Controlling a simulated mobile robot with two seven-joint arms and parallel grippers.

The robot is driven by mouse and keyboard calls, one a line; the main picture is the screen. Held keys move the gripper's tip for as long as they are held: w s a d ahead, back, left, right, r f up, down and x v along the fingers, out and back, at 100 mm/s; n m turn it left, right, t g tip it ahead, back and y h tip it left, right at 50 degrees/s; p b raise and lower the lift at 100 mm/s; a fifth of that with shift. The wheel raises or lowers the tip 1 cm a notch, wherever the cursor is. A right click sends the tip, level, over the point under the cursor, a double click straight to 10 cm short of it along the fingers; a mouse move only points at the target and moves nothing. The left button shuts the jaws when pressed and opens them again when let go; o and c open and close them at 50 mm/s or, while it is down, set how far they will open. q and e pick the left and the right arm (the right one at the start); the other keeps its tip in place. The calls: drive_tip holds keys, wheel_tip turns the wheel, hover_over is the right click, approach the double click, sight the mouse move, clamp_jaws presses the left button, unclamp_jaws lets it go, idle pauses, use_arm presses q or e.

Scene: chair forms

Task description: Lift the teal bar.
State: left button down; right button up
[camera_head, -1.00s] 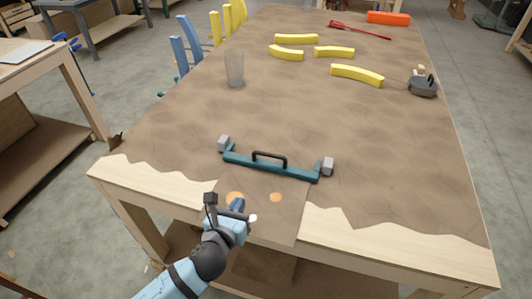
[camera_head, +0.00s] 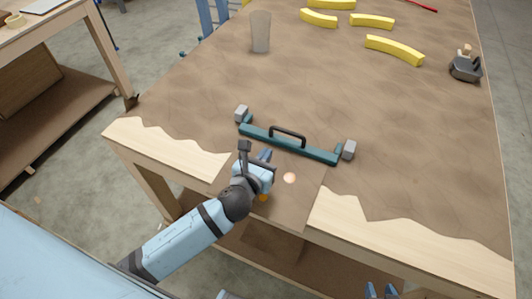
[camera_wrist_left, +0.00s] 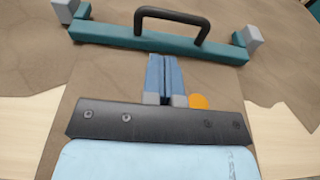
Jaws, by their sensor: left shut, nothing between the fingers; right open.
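The teal bar (camera_head: 290,144) lies on the brown-covered table near its front edge, with a black arched handle (camera_head: 288,133) on top and a grey block at each end. In the left wrist view the teal bar (camera_wrist_left: 160,43) spans the top, just beyond the fingers. My left gripper (camera_head: 265,155) is shut and empty on the near side of the bar, apart from the handle; its fingers (camera_wrist_left: 164,72) are pressed together in the wrist view. My right gripper (camera_head: 381,290) shows only its fingertips at the bottom edge, spread open and empty, well short of the bar.
Several yellow curved pieces (camera_head: 394,49) lie further back on the table. A grey translucent cup (camera_head: 260,32) stands at the back left, and a dark tool (camera_head: 465,66) lies at the right. The table right of the bar is clear.

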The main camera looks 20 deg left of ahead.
sight(287, 138)
use_arm(q)
drive_tip(key=w, duration=0.4)
drive_tip(key=w+f, duration=0.1)
drive_tip(key=w, duration=0.1)
drive_tip(key=shift+d, duration=0.1)
drive_tip(key=shift+w+f, duration=0.2)
drive_tip(key=shift+w, duration=0.5)
drive_tip(key=shift+w+r, duration=0.1)
